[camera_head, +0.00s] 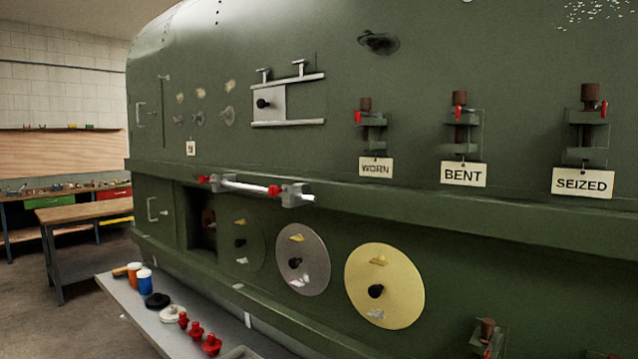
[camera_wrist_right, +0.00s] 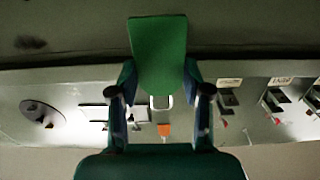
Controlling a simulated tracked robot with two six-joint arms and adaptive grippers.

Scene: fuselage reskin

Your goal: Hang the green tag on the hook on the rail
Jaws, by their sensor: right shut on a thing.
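My right gripper (camera_wrist_right: 158,78) is shut on the green tag (camera_wrist_right: 158,48) in the right wrist view. The tag is a flat green plate between the two dark fingertips, its wide end toward the top of the picture. Below it, a small pale loop (camera_wrist_right: 160,103) shows between the fingers. I cannot tell whether the loop belongs to the tag. In the head view a silver bar (camera_head: 247,187) with red parts runs along the green ledge. I cannot make out a hook on a rail for certain. Neither gripper shows in the head view.
The green fuselage wall carries fixtures with tags WORN (camera_head: 376,168), BENT (camera_head: 464,175) and SEIZED (camera_head: 583,182). A yellow disc (camera_head: 393,270) and a grey disc (camera_head: 312,260) sit below the ledge. A grey shelf (camera_head: 138,305) holds bottles and red parts. A bench (camera_head: 85,212) stands at left.

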